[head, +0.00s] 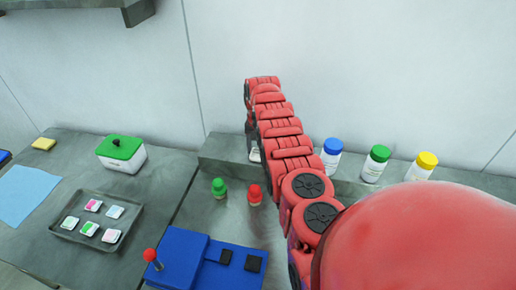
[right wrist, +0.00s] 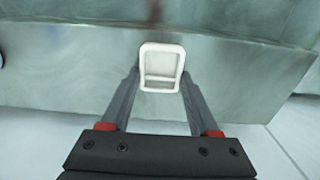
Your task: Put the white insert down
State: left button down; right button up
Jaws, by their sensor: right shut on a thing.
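The white insert (right wrist: 161,67) is a small, square-rimmed piece with an open middle in the right wrist view. My right gripper (right wrist: 161,85) is shut on it, one finger on each side. In the head view a small white part of the insert (head: 254,154) shows at the end of my red right arm, near the raised back ledge. The arm hides most of the gripper there. I cannot tell whether the insert touches the surface. My left gripper is not in view.
Bottles with blue (head: 332,147), green (head: 377,154) and yellow (head: 426,160) caps stand on the back ledge. Small green (head: 219,187) and red (head: 255,194) items stand in front. A blue device (head: 190,262), a tray of packets (head: 72,232) and a green-lidded box (head: 124,158) are left.

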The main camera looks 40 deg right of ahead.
aim_at(258, 152)
jog(key=o, duration=1.4)
jog(key=shift+w+d+f, duration=0.1)
jog(key=shift+f, duration=0.15)
jog(key=shift+c, duration=0.2)
jog(key=shift+r, duration=0.1)
jog(key=shift+r, duration=0.1)
jog(key=shift+r+p, duration=0.2)
jog(key=shift+p, duration=0.2)
notch_tip(258, 152, up, 12)
jog(key=b, duration=0.2)
jog(key=shift+f+b, duration=0.15)
jog(key=shift+b, duration=0.25)
